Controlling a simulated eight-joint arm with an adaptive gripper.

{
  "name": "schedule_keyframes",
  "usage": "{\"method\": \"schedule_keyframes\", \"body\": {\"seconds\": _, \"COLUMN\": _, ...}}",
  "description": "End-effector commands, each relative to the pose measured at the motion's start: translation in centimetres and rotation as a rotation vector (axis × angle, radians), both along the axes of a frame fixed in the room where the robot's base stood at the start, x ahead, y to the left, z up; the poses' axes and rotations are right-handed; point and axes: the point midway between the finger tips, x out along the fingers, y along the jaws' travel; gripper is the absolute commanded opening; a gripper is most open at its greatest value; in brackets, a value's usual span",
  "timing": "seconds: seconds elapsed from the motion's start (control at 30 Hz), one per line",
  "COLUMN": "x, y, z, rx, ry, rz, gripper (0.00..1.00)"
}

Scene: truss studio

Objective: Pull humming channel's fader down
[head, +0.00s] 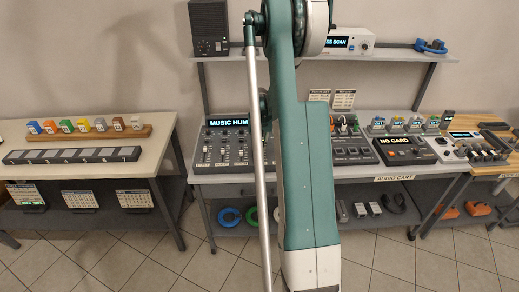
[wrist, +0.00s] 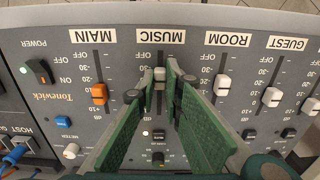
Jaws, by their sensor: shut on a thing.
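The mixer (head: 225,145) stands on the audio cart, and its display (head: 228,122) reads "MUSIC HUM". In the wrist view the MUSIC fader cap (wrist: 159,74) is light grey and sits near the -30 mark, close to the OFF end of its slot. My gripper (wrist: 160,78) has its green fingers shut on this cap, one tip on each side. The lower part of the MUSIC slot shows between the fingers. In the head view my arm hides the gripper and part of the mixer.
In the wrist view the orange MAIN fader (wrist: 99,94) is to the left. The white ROOM fader (wrist: 222,85) and GUEST fader (wrist: 271,97) are to the right, ROOM close to my right finger. A shelf (head: 385,54) runs above the cart.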

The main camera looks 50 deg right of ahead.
Motion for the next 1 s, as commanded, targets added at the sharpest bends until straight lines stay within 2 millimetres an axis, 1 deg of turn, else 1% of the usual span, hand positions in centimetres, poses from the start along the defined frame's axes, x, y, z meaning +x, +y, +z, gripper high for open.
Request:
{"method": "schedule_keyframes", "body": {"seconds": 0.1, "x": -1.2, "y": 1.2, "z": -0.1, "rx": 0.001, "ry": 0.001, "rz": 0.000, "gripper": 0.00}}
{"method": "schedule_keyframes", "body": {"seconds": 0.27, "x": -2.2, "y": 2.2, "z": -0.1, "rx": 0.001, "ry": 0.001, "rz": 0.000, "gripper": 0.00}}
{"method": "schedule_keyframes", "body": {"seconds": 0.63, "x": -2.6, "y": 2.6, "z": 0.0, "rx": 0.001, "ry": 0.001, "rz": 0.000, "gripper": 0.00}}
{"method": "schedule_keyframes", "body": {"seconds": 0.67, "x": -2.6, "y": 2.6, "z": 0.0, "rx": 0.001, "ry": 0.001, "rz": 0.000, "gripper": 0.13}}
{"method": "schedule_keyframes", "body": {"seconds": 0.7, "x": -2.6, "y": 2.6, "z": 0.0, "rx": 0.002, "ry": 0.002, "rz": 0.000, "gripper": 0.18}}
{"method": "schedule_keyframes", "body": {"seconds": 0.77, "x": -2.6, "y": 2.6, "z": 0.0, "rx": 0.001, "ry": 0.001, "rz": 0.000, "gripper": 0.26}}
{"method": "schedule_keyframes", "body": {"seconds": 1.0, "x": -2.5, "y": 2.5, "z": 0.0, "rx": 0.001, "ry": 0.001, "rz": 0.000, "gripper": 0.26}}
